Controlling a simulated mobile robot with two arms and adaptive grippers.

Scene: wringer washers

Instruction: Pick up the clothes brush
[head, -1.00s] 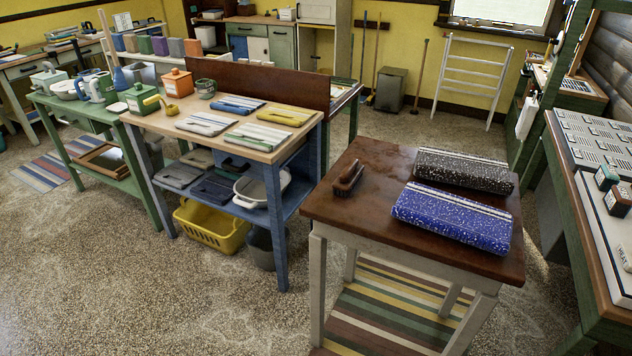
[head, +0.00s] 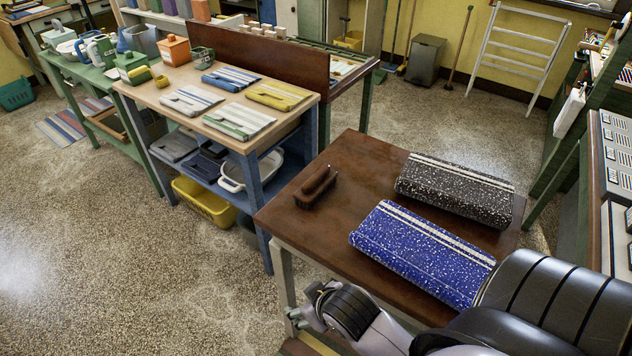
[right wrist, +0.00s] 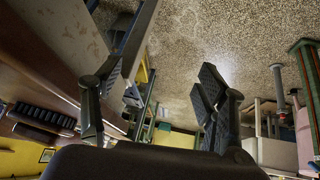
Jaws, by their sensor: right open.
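The clothes brush (head: 315,186) is a small dark brown wooden brush. It lies on the left part of the brown table (head: 345,152) in the head view. In the right wrist view a dark bristled shape at the left, which looks like the brush (right wrist: 42,117), shows beside the table surface. My right arm enters the head view from the lower right, its wrist low in front of the table's near edge. My right gripper (right wrist: 160,88) is open, with nothing between its fingers, and apart from the brush. My left gripper is not in view.
A blue speckled block (head: 425,250) and a black speckled block (head: 455,188) lie on the table, right of the brush. A blue-framed bench (head: 205,118) with folded cloths stands to the left. Speckled floor (head: 100,260) at the lower left is clear.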

